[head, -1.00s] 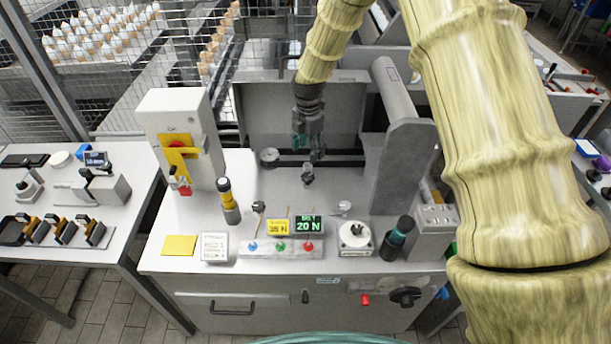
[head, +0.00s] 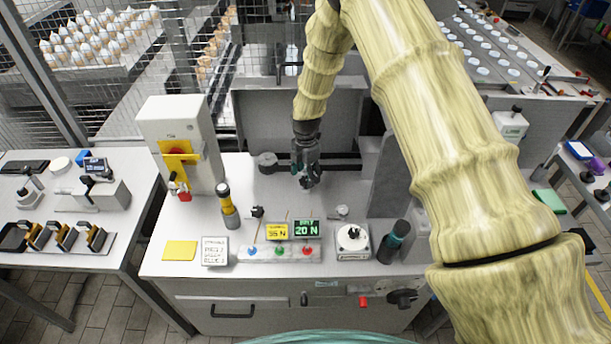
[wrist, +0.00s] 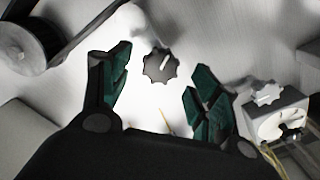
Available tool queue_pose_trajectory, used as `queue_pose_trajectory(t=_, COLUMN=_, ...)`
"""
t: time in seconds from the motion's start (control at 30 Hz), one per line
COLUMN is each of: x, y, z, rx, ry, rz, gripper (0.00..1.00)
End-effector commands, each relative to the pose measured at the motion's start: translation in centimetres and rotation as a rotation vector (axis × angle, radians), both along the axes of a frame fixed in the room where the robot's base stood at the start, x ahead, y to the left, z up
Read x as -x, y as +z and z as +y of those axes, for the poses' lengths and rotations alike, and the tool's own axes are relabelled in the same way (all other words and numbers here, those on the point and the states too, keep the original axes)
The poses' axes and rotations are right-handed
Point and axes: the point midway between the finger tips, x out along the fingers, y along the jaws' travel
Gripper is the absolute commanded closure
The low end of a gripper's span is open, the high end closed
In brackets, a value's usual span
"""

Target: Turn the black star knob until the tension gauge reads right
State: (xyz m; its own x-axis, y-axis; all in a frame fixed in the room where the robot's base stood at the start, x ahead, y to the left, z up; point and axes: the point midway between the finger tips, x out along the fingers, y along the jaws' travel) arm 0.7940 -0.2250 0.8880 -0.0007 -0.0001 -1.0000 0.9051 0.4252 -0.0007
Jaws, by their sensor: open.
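The black star knob (wrist: 160,66), with a pale pointer line, lies between the two spread green fingers of my gripper (wrist: 158,92) in the wrist view, with a gap on both sides. In the head view my open gripper (head: 305,172) is above the bench, and its fingers mostly hide the knob. A dark display (head: 307,229) shows 20 N in green. Beside it a yellow display (head: 277,231) shows 35 N. I cannot tell whether the fingers are at the knob's height.
A pulley (head: 267,161) stands left of my gripper. A pale star knob (wrist: 268,95) and a white dial box (head: 353,241) are to the right. Blue, green and red buttons (head: 280,250) line the front. A yellow-black post (head: 227,206) and dark bottle (head: 394,240) stand nearby.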

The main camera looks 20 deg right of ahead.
Motion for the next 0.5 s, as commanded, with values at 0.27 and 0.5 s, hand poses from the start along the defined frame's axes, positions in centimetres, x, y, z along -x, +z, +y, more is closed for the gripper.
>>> queue_pose_trajectory(t=0.27, x=0.0, y=-1.8, z=0.0, rx=0.000, ry=0.001, rz=0.000, gripper=0.38)
queue_pose_trajectory(t=0.5, x=0.0, y=-2.2, z=0.0, rx=0.000, ry=0.000, rz=0.000, gripper=0.38)
